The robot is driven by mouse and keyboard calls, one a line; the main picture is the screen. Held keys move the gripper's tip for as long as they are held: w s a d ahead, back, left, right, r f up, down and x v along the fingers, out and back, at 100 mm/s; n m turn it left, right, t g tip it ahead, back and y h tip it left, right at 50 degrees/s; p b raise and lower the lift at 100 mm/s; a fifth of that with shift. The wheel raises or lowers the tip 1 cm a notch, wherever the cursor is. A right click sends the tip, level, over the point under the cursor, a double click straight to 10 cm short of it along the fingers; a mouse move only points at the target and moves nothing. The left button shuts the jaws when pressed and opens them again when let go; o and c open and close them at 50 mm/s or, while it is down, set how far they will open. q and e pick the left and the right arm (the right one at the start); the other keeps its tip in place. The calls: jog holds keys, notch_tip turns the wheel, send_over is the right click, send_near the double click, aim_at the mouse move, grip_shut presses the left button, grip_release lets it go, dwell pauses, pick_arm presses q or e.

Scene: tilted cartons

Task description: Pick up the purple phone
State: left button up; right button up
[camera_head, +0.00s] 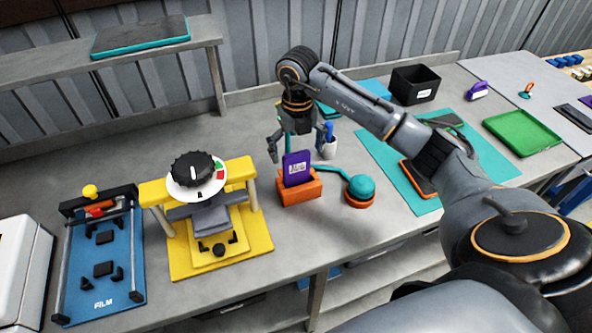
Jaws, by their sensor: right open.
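The purple phone (297,167) stands upright in an orange stand (299,188) near the middle of the grey bench. Its front face shows a pale label or screen area. My right gripper (284,156) hangs open just above and behind the phone, with its fingers pointing down. I cannot tell whether any finger touches the phone. My left gripper is not in view.
A yellow press with a black dial (193,169) stands left of the phone. A blue film fixture (103,262) lies far left.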

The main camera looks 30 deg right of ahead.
aim_at(297, 162)
notch_tip(297, 162, down, 3)
jog(key=shift+f+p, duration=0.15)
jog(key=shift+p, duration=0.55)
jog(key=shift+f, duration=0.25)
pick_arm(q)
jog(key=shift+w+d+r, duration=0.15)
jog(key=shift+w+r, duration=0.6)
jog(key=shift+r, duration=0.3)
pick_arm(e)
jog(key=c, duration=1.2)
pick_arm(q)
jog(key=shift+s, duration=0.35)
pick_arm(e)
jog(key=shift+o, duration=0.2)
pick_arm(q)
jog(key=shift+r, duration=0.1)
pick_arm(e)
jog(key=shift+r, duration=0.1)
